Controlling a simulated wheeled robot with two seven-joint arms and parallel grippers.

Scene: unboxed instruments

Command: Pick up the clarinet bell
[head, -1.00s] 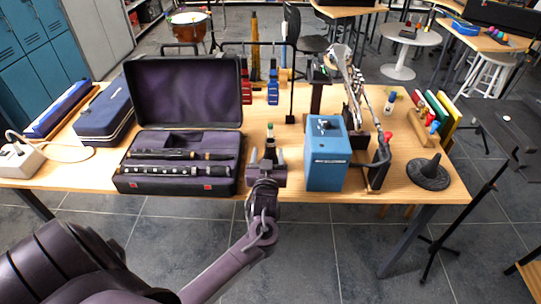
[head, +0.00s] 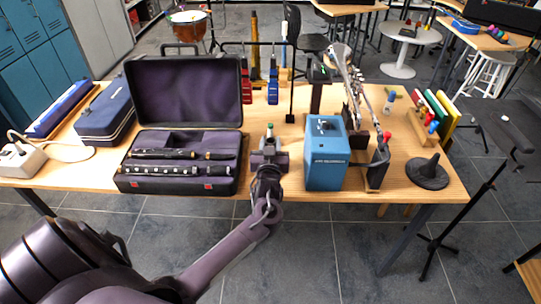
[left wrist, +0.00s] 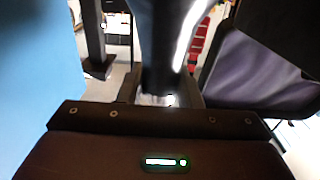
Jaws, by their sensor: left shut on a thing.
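The clarinet bell (left wrist: 168,45) is a dark, glossy, flared piece with bright highlights, filling the upper middle of the left wrist view. My left gripper (left wrist: 165,98) is shut on it. In the head view my left gripper (head: 270,153) is at the table's front part, between the open instrument case and the blue box. There the bell is mostly hidden by the gripper and hard to make out. My right gripper is not in view.
The open case (head: 180,188) with dark instrument joints stands close on the left. The blue box (head: 327,160) stands close on the right. A small green-topped tube (head: 270,129) shows just behind the gripper. A black cone stand (head: 428,172) is at the table's right end.

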